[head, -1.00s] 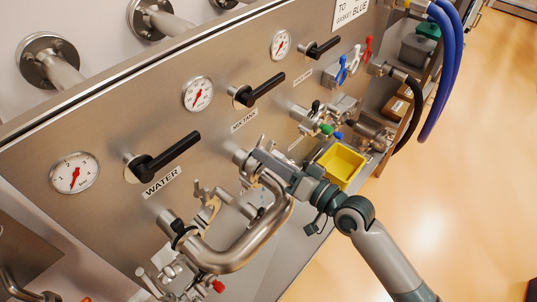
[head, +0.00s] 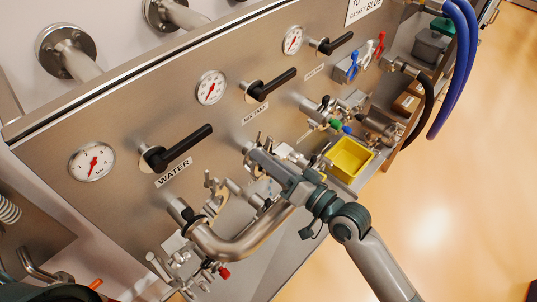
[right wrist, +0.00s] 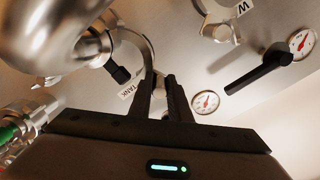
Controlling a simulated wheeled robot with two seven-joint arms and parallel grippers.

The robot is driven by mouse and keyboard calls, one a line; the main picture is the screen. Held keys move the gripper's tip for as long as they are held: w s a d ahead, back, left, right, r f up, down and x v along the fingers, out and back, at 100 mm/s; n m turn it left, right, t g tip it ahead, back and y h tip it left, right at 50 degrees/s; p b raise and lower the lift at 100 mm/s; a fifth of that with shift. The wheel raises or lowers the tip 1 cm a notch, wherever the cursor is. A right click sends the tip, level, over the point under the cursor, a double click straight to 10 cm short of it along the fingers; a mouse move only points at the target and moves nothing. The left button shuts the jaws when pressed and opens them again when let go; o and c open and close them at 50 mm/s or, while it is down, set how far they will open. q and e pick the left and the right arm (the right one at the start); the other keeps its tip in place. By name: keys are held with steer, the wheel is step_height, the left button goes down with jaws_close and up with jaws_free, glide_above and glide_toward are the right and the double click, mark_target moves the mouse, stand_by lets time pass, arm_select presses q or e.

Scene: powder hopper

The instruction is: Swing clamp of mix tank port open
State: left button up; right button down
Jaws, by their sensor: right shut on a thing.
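The mix tank port sits below the MIX TANK label (head: 256,113) on the steel panel. My right gripper (head: 258,154) reaches it from the lower right in the head view and covers much of the port. In the right wrist view its two dark fingers (right wrist: 165,98) are close together on a small part of the clamp. The clamp (right wrist: 149,52) shows there as a curved metal band beyond the fingertips. How far the clamp is swung cannot be told. A curved steel pipe (head: 240,246) runs from the water port towards my right gripper. My left gripper is not in view.
Black valve handles (head: 271,85) and gauges (head: 211,88) stand out above the ports. A yellow bin (head: 349,158) is just right of my right gripper. Blue hoses (head: 461,70) hang at the far right. Open floor (head: 450,220) lies at the lower right.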

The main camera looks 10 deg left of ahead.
steer(key=shift+s+a+f, duration=0.1)
steer(key=shift+s+a, duration=0.25)
steer(key=shift+s, duration=0.2)
steer(key=shift+s+a, duration=0.3)
steer(key=shift+s, duration=0.25)
steer(key=shift+s+a+f, duration=0.35)
steer(key=shift+s+a, duration=0.05)
steer(key=shift+s, duration=0.2)
steer(key=shift+s+a+f, duration=0.3)
steer(key=shift+s+a, duration=0.05)
steer(key=shift+s, duration=0.2)
steer(key=c, duration=1.7)
jaws_free()
steer(key=shift+s+a+f, duration=0.1)
steer(key=shift+s, duration=0.1)
steer(key=shift+w+f, duration=0.1)
steer(key=shift+d+f, duration=0.1)
steer(key=shift+d, duration=0.1)
steer(key=v, duration=0.8)
steer(key=shift+s+d+r, duration=0.25)
steer(key=shift+d, duration=0.05)
